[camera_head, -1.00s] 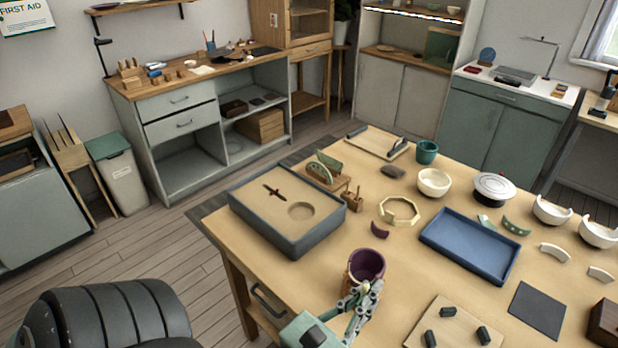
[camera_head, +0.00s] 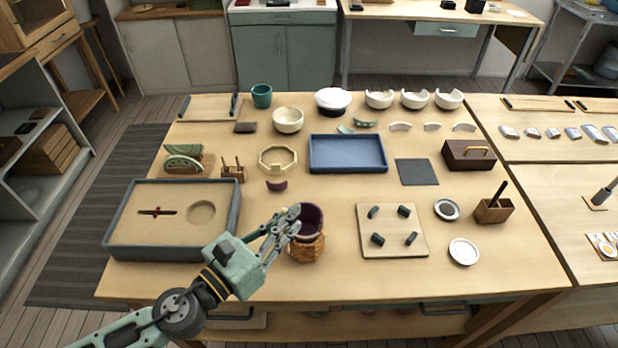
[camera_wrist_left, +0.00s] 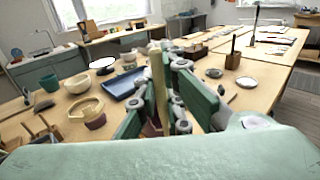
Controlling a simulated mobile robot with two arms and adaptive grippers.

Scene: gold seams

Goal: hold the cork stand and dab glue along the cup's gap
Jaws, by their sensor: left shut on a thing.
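The dark purple cup (camera_head: 311,217) sits in the woven-looking brown cork stand (camera_head: 307,250) near the table's front edge. In the left wrist view a tan strip (camera_wrist_left: 158,85) shows between the fingers, with a bit of purple below. I cannot make out the cup's gap. A curved purple shard (camera_head: 277,185) lies behind the cup. No glue can be told for certain. My right gripper is not in view.
A grey sand tray (camera_head: 112,232) stands left of the stand. A board with dark pegs (camera_head: 392,243), small dishes (camera_head: 464,251) and a wooden holder with a dark-handled tool (camera_head: 493,210) are to the right. A blue tray (camera_head: 347,153) lies behind. Bare table separates stand and board.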

